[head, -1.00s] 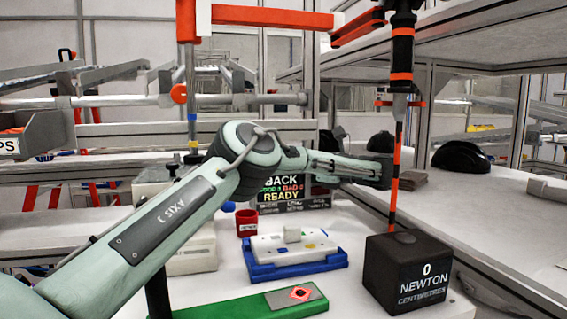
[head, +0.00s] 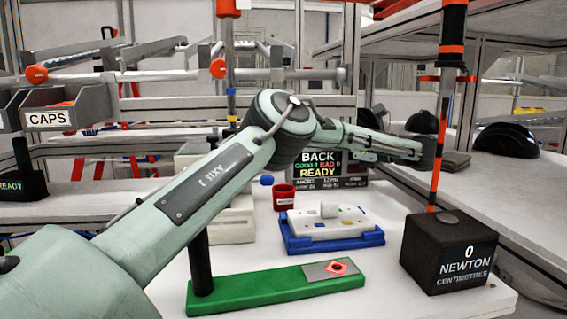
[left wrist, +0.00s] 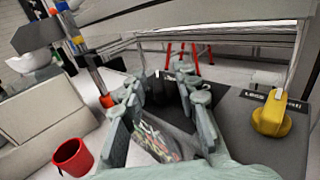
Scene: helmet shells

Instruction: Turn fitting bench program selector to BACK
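The bench display (head: 331,168) reads BACK, GOOD 0, BAD 0 and READY in the head view. My left arm crosses in front of it. My left gripper (head: 428,152) is to the right of the display, seen side on. In the left wrist view the fingers of my left gripper (left wrist: 165,95) are spread, with a black knob-like piece (left wrist: 163,88) with a small white mark between or just beyond the tips. I cannot tell whether they touch it. A yellow knob (left wrist: 271,116) sits on a dark labelled panel to the right. The knobs are hidden in the head view. My right gripper is not in view.
A red cup (head: 284,196) stands below the display and shows in the left wrist view (left wrist: 72,157). A blue tray (head: 335,245), a green board (head: 270,291) and a black NEWTON box (head: 450,250) stand in front. An orange-black pole (head: 440,125) rises behind the box.

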